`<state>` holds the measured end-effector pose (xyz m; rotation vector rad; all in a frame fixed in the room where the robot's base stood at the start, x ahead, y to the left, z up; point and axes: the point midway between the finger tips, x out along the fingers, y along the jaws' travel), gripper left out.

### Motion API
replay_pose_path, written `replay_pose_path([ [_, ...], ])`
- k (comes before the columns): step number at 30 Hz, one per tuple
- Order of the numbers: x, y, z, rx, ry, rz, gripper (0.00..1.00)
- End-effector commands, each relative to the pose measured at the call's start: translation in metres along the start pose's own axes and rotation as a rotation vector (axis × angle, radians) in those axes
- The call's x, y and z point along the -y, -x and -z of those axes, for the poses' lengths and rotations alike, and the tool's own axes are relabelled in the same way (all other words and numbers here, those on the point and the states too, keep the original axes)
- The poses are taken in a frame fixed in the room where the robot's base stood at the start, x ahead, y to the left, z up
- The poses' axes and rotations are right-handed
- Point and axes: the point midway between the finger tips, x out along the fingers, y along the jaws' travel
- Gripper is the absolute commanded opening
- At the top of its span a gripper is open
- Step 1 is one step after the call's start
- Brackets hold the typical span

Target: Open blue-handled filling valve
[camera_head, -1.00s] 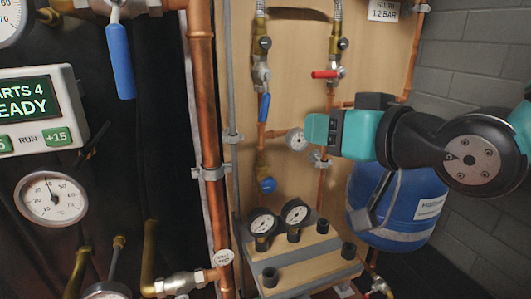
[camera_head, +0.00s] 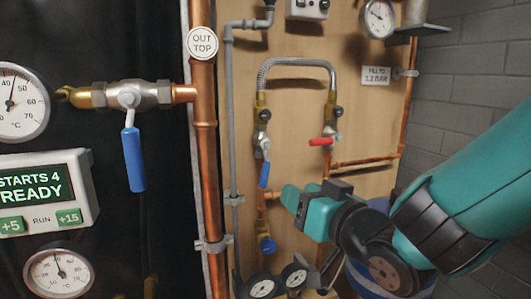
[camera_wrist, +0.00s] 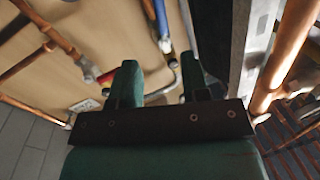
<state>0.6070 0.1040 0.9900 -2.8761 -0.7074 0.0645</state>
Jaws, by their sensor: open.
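The blue-handled valve lever (camera_head: 264,175) hangs downward from its valve body (camera_head: 262,141) on the left vertical pipe of the wooden panel. The braided hose loop is above it. My gripper (camera_head: 289,197) is open, to the right of and slightly below the lever, apart from it in the picture. In the wrist view my two fingers (camera_wrist: 160,85) are spread with nothing between them. A blue handle (camera_wrist: 162,20) shows beyond the fingertips, near the top. I cannot tell the exact depth gap.
A red lever (camera_head: 321,142) sits on the neighbouring pipe, close to my left finger in the wrist view (camera_wrist: 90,73). Another blue lever (camera_head: 134,160) hangs on the left pipework. A thick copper pipe (camera_head: 205,130) stands between. Gauges (camera_head: 262,286) and a blue vessel are below.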

Motion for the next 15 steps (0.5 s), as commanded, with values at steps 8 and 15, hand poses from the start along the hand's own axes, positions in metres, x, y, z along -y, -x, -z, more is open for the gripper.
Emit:
replay_pose_path([
  [8,0.003,-0.028,0.004,0.008,0.005,0.008,0.42],
  [15,0.002,-0.071,0.006,0.004,0.003,0.006,0.42],
])
